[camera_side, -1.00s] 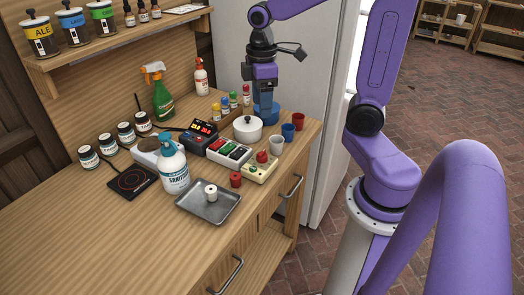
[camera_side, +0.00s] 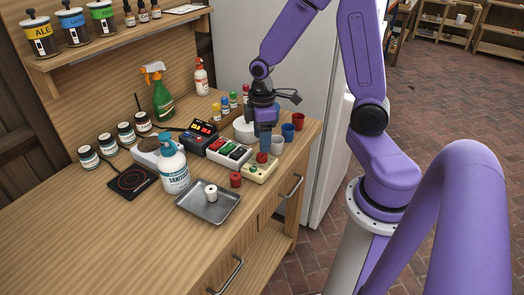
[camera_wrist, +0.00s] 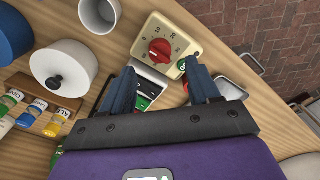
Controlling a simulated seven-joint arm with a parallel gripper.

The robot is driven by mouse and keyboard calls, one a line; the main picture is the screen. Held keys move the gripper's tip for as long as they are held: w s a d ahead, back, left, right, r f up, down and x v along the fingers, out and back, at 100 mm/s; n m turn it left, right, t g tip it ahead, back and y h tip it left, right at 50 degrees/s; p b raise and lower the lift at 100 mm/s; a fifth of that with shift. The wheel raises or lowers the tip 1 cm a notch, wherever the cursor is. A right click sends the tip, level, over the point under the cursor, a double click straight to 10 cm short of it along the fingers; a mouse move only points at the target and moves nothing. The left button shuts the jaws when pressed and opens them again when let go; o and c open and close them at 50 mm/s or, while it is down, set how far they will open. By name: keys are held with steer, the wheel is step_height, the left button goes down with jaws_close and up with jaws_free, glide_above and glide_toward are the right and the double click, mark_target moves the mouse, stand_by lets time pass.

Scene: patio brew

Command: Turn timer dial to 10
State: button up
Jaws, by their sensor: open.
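The timer is a cream box (camera_side: 252,173) near the front right of the bench, beside a strip of colored switches. In the wrist view its cream face (camera_wrist: 180,28) carries a red dial (camera_wrist: 160,51), printed numbers around it and a green button (camera_wrist: 184,65). The dial has a pale pointer mark, but I cannot tell its exact reading. My gripper (camera_wrist: 162,76) is open and empty, its two blue fingers spread. In the side view my gripper (camera_side: 265,144) is just above the dial (camera_side: 262,157), which is partly hidden; contact cannot be told.
A white lidded pot (camera_wrist: 65,68), a pale cup (camera_wrist: 99,14) and a blue cup (camera_side: 288,131) stand close by. The switch box (camera_side: 229,152), red-display unit (camera_side: 197,136), metal tray (camera_side: 224,208) and sanitizer bottle (camera_side: 173,168) are to the left. The front left bench is clear.

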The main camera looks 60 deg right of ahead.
mark_target(262, 156)
steer(key=shift+f, duration=2.7)
steer(key=c, duration=1)
